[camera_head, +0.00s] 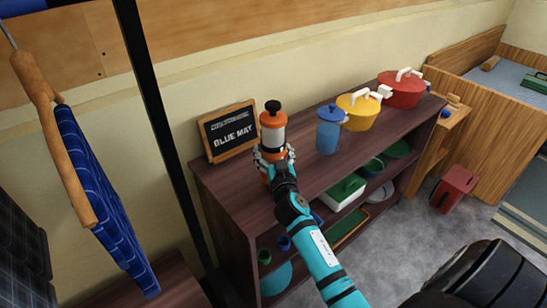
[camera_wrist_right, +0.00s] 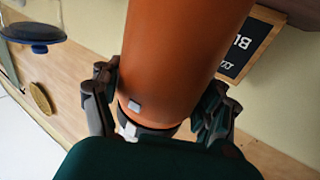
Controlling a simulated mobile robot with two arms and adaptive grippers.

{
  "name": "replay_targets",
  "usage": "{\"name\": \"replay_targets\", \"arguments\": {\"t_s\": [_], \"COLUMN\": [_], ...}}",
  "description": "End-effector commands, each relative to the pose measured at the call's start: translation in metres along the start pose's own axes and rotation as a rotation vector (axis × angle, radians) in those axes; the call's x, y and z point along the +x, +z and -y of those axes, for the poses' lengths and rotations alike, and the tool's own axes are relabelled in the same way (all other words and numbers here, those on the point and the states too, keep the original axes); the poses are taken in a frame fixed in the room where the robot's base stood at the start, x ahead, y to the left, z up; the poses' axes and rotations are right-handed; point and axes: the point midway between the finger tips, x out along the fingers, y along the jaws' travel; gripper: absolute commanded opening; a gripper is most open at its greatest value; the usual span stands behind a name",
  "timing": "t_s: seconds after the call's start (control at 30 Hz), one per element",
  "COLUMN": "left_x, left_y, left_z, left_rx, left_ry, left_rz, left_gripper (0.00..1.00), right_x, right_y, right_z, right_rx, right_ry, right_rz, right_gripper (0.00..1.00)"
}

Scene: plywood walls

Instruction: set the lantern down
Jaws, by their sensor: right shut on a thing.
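The lantern (camera_head: 272,127) is orange with a white band and a black top, and it is upright over the left part of the dark wooden shelf unit's top (camera_head: 335,168). My right gripper (camera_head: 274,158) is shut around its lower body. In the right wrist view the orange body of the lantern (camera_wrist_right: 180,50) fills the middle, between the two fingers of my right gripper (camera_wrist_right: 158,105). My left gripper is not in view.
A sign reading "BLUE MAT" (camera_head: 229,132) stands just left of the lantern. A blue-lidded jar (camera_head: 328,136), a yellow pot (camera_head: 359,110) and a red pot (camera_head: 402,90) stand to the right. A blue cloth (camera_head: 98,195) hangs at left.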

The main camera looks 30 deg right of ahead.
Motion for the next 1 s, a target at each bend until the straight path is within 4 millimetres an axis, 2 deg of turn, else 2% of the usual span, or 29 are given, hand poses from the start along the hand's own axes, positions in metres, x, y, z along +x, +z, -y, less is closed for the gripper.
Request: {"name": "replay_targets", "arguments": {"t_s": [0.03, 0.13, 0.5, 0.53, 0.73, 1.0], "left_x": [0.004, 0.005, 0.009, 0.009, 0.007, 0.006], "left_y": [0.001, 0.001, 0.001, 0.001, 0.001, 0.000], "left_z": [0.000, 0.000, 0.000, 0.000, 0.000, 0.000], "left_rx": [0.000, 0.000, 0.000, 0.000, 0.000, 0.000], "left_ry": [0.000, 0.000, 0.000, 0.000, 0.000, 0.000], "left_rz": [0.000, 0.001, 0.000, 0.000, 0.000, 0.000], "left_gripper": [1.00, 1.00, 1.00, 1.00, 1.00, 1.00], "right_x": [0.000, 0.000, 0.000, 0.000, -0.001, -0.001], "right_y": [0.009, 0.016, 0.020, 0.022, 0.021, 0.019], "right_z": [0.000, 0.000, 0.000, 0.000, 0.000, 0.000], "right_rx": [0.002, 0.002, 0.002, 0.002, 0.001, 0.001], "right_ry": [0.000, 0.000, -0.001, 0.000, 0.000, 0.000], "right_rz": [0.000, -0.003, -0.004, 0.000, 0.000, 0.000], "right_gripper": [0.20, 0.20, 0.20, 0.76, 1.00, 1.00]}}
